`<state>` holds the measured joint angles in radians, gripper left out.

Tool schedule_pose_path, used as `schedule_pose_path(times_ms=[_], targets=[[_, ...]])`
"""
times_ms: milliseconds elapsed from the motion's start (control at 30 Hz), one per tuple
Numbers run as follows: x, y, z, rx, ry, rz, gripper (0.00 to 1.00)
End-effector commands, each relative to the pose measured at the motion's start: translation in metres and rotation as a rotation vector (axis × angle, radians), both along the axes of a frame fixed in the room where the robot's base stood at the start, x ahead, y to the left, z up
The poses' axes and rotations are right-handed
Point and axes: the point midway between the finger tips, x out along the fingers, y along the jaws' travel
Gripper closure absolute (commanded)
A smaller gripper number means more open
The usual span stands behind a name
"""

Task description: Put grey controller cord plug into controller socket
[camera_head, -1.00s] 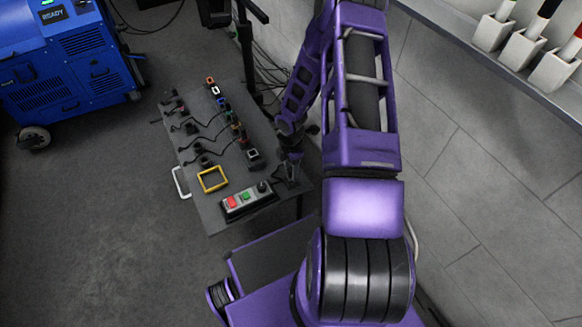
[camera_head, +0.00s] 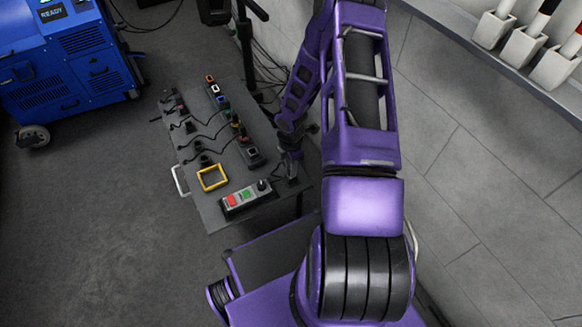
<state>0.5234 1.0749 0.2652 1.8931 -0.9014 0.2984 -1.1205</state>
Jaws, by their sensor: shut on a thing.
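The controller box (camera_head: 246,198), with a red button, a green button and a dark knob, lies at the front edge of the grey tabletop. A strip of coloured sockets (camera_head: 222,103) runs along the table's right side. A dark socket with a pale square rim (camera_head: 252,153) is at its near end; I take it for the controller socket. My gripper (camera_head: 291,180) points down at the table's right edge, right of the controller box and apart from that socket. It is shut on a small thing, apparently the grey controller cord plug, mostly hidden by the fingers.
Several black plugs with cords (camera_head: 190,127) lie left of the strip. A yellow frame (camera_head: 212,177) stands behind the controller box. A dark post (camera_head: 246,50) rises behind the table. A blue machine (camera_head: 70,60) is at the far left; open floor lies between.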

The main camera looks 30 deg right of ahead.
Motion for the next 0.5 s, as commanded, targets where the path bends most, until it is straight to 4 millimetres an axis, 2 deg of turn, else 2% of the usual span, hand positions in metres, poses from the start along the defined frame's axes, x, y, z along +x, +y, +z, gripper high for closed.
schedule_pose_path(times_ms=[500], targets=[[0.0,0.0,0.02,0.0,0.0,0.0,1.0]])
